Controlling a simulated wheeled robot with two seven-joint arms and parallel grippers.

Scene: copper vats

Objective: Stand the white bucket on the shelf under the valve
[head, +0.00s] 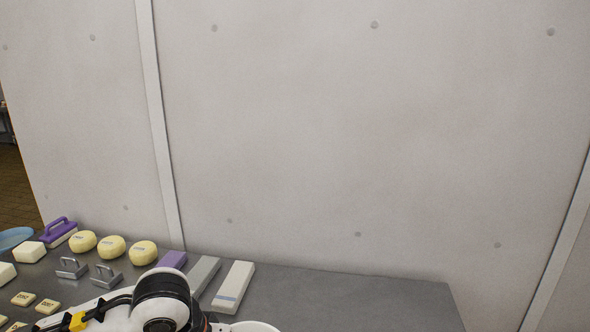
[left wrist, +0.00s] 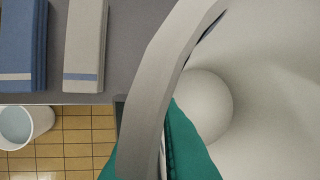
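The white bucket shows as a pale rim (head: 255,327) at the bottom edge of the head view, beside my left arm. In the left wrist view its large white rim and inside (left wrist: 270,60) fill the right half, very close. A smooth white rounded shape (left wrist: 207,105) shows inside it; I cannot tell what it is. My left gripper's teal fingers (left wrist: 150,145) lie on either side of the bucket's rim and appear shut on its wall. In the head view the fingertips are hidden below the frame. My right gripper, the shelf and the valve are not in view.
A grey table (head: 370,300) against a pale wall (head: 330,130) holds yellow round blocks (head: 112,247), a purple-handled brush (head: 58,232), metal pieces (head: 72,267) and long bars (head: 234,287). Its right part is clear. Another white container (left wrist: 40,122) shows over the tiled floor (left wrist: 75,145).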

